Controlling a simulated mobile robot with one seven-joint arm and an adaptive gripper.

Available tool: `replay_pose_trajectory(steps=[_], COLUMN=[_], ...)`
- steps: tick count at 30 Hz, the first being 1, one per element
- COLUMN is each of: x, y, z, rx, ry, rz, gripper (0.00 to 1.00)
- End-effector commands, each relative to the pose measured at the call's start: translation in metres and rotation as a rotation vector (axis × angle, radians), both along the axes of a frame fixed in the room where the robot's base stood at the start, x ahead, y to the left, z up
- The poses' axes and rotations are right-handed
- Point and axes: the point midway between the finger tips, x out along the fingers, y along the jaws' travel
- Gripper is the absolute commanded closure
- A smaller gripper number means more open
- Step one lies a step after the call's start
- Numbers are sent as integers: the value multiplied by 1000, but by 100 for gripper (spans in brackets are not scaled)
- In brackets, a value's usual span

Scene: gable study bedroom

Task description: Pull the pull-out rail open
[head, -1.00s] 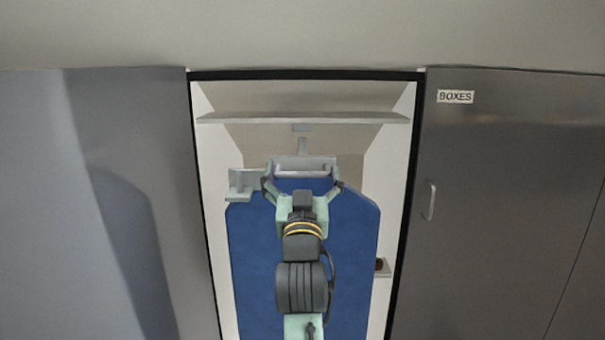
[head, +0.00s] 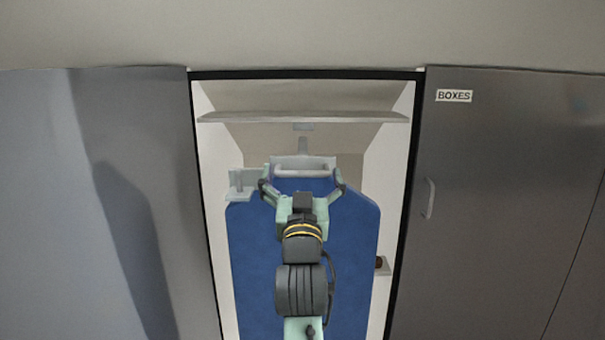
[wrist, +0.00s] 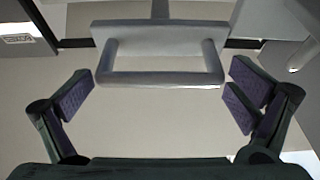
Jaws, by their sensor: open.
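The pull-out rail is in the narrow open closet bay, in the middle of the head view. Its grey front plate with a pale bar handle (head: 303,172) faces me, and the handle also shows large in the wrist view (wrist: 160,78). My gripper (head: 303,184) is in front of the handle. Its fingers are spread wide, one beyond each end of the bar, with visible gaps in the wrist view (wrist: 162,88). It holds nothing. My arm hides part of the blue board behind it.
A large blue board (head: 357,235) stands in the bay below the handle. A grey bracket (head: 241,184) is at its upper left. A shelf (head: 300,117) crosses above. Closed grey panels flank the bay; the right door (head: 490,210) has a handle and a BOXES label (head: 454,96).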

Motion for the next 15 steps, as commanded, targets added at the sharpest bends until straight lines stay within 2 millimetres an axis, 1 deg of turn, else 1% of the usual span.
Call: replay_pose_trajectory(steps=[9, 12, 15], x=[-47, -58, -64], y=[0, 0, 0], z=[-20, -24, -26], rx=[0, 1, 1], ry=[-1, 0, -1], rz=[0, 0, 0], gripper=[0, 0, 0])
